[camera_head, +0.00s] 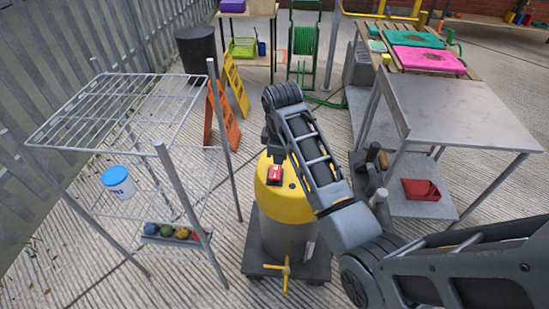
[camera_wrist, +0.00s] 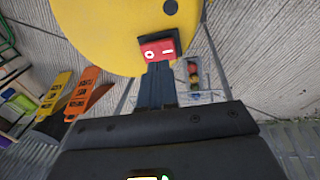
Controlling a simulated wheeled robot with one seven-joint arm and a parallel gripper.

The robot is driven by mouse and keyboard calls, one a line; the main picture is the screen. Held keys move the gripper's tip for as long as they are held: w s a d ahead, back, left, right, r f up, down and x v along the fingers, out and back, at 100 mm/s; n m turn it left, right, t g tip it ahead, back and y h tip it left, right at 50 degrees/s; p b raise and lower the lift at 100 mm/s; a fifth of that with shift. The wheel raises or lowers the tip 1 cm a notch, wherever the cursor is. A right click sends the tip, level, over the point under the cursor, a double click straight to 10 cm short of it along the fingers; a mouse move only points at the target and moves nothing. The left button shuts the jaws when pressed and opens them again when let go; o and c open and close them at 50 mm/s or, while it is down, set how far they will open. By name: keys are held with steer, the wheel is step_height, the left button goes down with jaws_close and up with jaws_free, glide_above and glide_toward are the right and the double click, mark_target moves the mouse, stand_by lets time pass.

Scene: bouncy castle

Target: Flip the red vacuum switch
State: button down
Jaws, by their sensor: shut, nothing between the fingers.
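The red vacuum switch (camera_head: 275,174) is a small rocker in a dark frame on the yellow lid (camera_head: 285,205) of a grey-bodied vacuum. In the wrist view the switch (camera_wrist: 159,49) shows a white O on its left and a white dash on its right. I cannot tell which side is pressed down. My gripper (camera_wrist: 158,70) is shut and empty, its fingertips right at the switch's near edge. I cannot tell whether they touch it. In the head view my gripper (camera_head: 273,148) is above the lid, just behind the switch, and its fingertips are hard to make out.
Orange and yellow signs (camera_head: 222,115) stand behind.

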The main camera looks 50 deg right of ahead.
step_height(320, 180, up, 8)
steer(key=n+g+y, duration=0.1)
glide_above(274, 168)
steer(key=shift+p, duration=0.35)
step_height(274, 168, down, 14)
steer(key=shift+b, duration=0.8)
steer(key=shift+s, duration=0.1)
steer(key=shift+f, duration=0.1)
